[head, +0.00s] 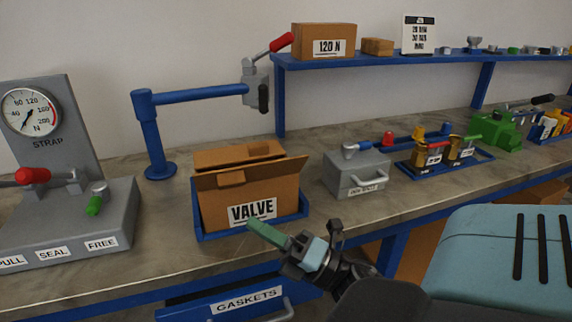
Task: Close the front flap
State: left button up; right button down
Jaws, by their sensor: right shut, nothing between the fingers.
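An open cardboard box (225,208) with a VALVE label stands in a blue tray (212,236) on the bench. Its front flap (268,175) stands up along the front top edge, its right end sticking out past the box. Another flap (238,154) shows behind it at the back. The inside of the box is mostly hidden. My right gripper (266,234) has its green fingers shut and empty. They point up and left at the lower front of the box, just below the label; I cannot tell if they touch it. My left gripper is not in view.
A blue post with a side arm (198,93) stands behind the box. A grey gauge stand (75,215) is at left. A grey case (350,172) is close on the right, with a blue tray of parts (470,163) beyond. A GASKETS drawer (245,301) hangs below the bench edge.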

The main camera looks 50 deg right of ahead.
aim_at(224, 188)
jog(key=w+r, duration=0.1)
jog(key=w+r+p, duration=0.1)
jog(key=w+r, duration=0.1)
jog(key=w, duration=0.1)
jog(key=shift+w+d+p, duration=0.1)
jog(key=shift+d+p, duration=0.1)
jog(key=shift+p, duration=0.1)
jog(key=shift+w+d+r, duration=0.2)
jog(key=shift+w+d, duration=0.05)
jog(key=shift+w, duration=0.15)
